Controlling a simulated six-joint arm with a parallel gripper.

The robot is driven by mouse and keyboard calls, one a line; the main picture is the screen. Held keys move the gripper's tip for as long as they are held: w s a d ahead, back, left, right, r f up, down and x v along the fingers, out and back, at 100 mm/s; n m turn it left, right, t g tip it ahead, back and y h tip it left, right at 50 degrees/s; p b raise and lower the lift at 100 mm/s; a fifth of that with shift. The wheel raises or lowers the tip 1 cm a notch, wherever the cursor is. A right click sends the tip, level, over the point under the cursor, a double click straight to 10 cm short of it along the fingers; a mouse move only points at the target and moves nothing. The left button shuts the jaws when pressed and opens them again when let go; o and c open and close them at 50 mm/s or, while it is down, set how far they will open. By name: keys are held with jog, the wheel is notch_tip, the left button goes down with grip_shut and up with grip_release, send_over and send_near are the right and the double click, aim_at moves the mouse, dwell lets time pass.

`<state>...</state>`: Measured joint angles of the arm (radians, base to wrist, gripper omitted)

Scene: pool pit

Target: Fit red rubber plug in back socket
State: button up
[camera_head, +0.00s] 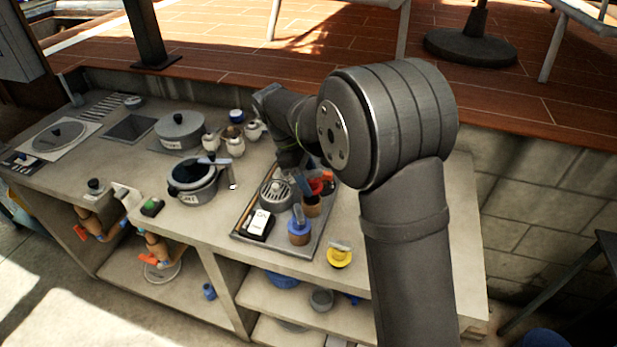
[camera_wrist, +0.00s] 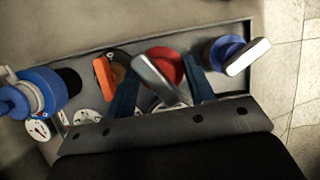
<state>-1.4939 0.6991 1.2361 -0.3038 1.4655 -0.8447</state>
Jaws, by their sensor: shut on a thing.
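The red rubber plug (camera_wrist: 168,62) is round with a pale grey bar handle. In the wrist view it sits between the two dark blue fingers of my gripper (camera_wrist: 161,86), which is shut on its handle. In the head view the red plug (camera_head: 316,187) shows beside my gripper (camera_head: 297,172), over the back right part of the grey tray (camera_head: 318,236). A brown cylindrical socket (camera_head: 312,207) stands just in front of it. The back socket is not clearly visible, and I cannot tell whether the plug touches one.
A blue plug (camera_head: 299,232) with a grey handle stands on the tray near a white-topped box (camera_head: 260,222) and a round grille (camera_head: 276,194). An orange handle (camera_wrist: 103,78) is close left of my fingers. A yellow plug (camera_head: 340,257) lies on the counter right of the tray.

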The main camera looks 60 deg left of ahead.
jog(key=shift+f, duration=0.25)
dwell(0.3)
jog(key=shift+f, duration=1.45)
jog(key=shift+f, duration=0.3)
jog(key=o, duration=1.2)
jog(key=shift+r, duration=0.2)
jog(key=shift+r, duration=2.35)
